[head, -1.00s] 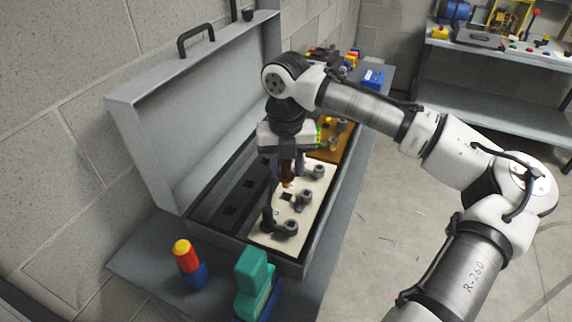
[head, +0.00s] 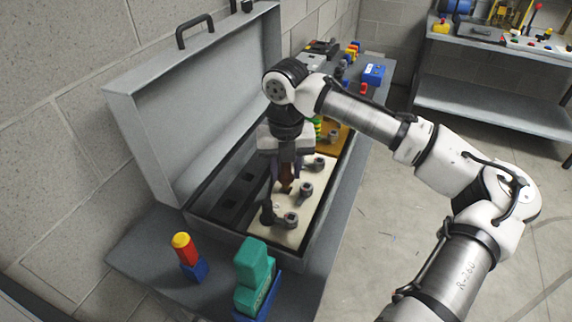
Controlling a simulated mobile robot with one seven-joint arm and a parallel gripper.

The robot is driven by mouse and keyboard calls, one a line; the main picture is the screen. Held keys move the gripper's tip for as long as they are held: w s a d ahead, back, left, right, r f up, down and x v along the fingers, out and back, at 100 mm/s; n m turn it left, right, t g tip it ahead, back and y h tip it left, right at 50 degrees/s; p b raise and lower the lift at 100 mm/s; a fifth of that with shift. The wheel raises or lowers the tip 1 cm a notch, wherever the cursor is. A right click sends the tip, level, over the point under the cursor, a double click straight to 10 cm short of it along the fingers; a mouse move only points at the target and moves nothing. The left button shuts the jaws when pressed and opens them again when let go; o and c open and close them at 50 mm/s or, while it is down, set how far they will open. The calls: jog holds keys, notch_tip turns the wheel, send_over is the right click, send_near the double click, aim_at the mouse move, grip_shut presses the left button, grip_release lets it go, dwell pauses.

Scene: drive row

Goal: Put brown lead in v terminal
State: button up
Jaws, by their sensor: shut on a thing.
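My gripper (head: 285,172) points down over the open grey case (head: 318,226) and is shut on the brown lead (head: 287,172). The lead's lower end is over the cream terminal board (head: 293,228), among its square holes; I cannot tell whether it touches the board or has entered a hole. Several grey round terminals stand along the board, one in the middle (head: 306,190) and one at the near end (head: 290,220). Terminal letters are too small to read.
The case lid (head: 190,115) stands open on the left. An empty dark strip with square holes (head: 232,205) lies left of the board. A red-and-yellow piece (head: 184,250) and a teal block (head: 254,275) stand on the near bench. An orange-brown board (head: 333,141) lies behind.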

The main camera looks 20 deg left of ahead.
aim_at(286, 180)
jog(key=shift+f, duration=0.4)
jog(key=shift+f+b, duration=0.65)
jog(key=shift+f, duration=0.8)
jog(key=o, duration=1.1)
notch_tip(286, 180, up, 14)
jog(key=shift+w+f+b, duration=0.1)
jog(key=shift+b, duration=0.5)
